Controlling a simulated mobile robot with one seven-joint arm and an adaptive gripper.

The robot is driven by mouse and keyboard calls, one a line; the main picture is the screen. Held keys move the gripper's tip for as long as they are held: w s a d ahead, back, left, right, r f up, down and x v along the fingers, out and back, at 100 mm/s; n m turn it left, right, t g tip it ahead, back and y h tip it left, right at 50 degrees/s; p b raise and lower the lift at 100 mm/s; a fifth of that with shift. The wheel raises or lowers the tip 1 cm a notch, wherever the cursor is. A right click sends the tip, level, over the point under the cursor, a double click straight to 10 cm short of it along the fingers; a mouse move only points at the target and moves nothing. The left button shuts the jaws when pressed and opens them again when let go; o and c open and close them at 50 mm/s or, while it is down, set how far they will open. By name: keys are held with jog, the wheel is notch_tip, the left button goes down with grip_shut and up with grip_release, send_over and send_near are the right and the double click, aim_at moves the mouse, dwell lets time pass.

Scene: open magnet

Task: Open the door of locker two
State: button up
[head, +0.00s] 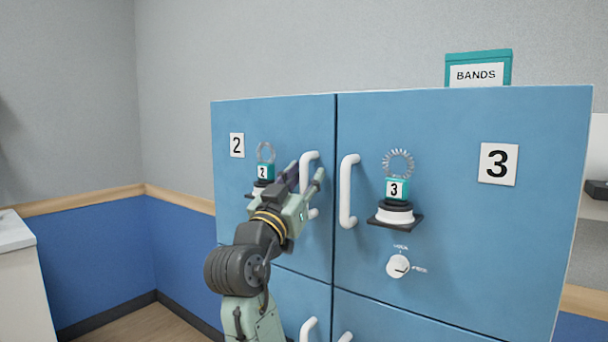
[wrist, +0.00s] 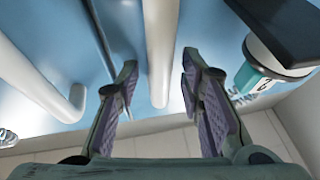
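The locker two door (head: 225,190) is blue, flush with its neighbour and closed, with a "2" plate (head: 237,145). Its white upright bar handle (head: 309,156) is near the door's right edge, partly hidden by my gripper. My gripper (head: 305,182) is open at this handle. In the wrist view, the handle (wrist: 160,50) stands between the two purple-padded fingers (wrist: 160,95), with a gap on both sides. A teal block marked 2 (head: 264,172) with a ring on top sits on a dark mount left of my gripper; its lower part is partly hidden.
Locker three's door (head: 455,220) is closed on the right, with its own white handle (head: 348,190) close by, a teal "3" block (head: 397,188) and a white dial (head: 398,266). More handles show below. A BANDS box (head: 478,70) stands on top. A white counter (head: 15,232) is at far left.

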jog(key=shift+c, duration=0.5)
grip_shut()
dwell(0.4)
